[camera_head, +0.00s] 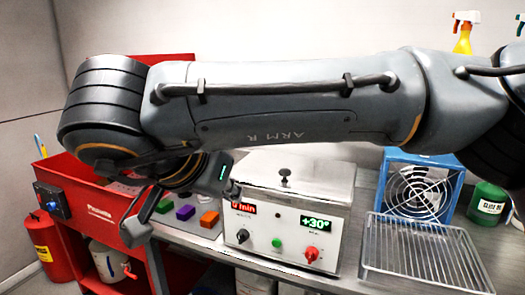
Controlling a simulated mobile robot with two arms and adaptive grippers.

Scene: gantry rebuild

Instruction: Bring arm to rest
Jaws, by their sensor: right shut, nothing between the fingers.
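My right arm, labelled ARM R, stretches across the upper middle of the head view and bends down at its left end. My right gripper (138,228) hangs below that bend, in front of the red cart and left of the white heating bath. It is shut and empty, and part of it is hidden by my arm. My left gripper is not in view.
The white bath (265,238) with lid and dials stands on the metal bench. Green, purple and orange blocks (186,212) lie left of it. A blue fan (418,188), wire rack (420,255) and green jar (487,204) stand right. The red cart (85,185) is left.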

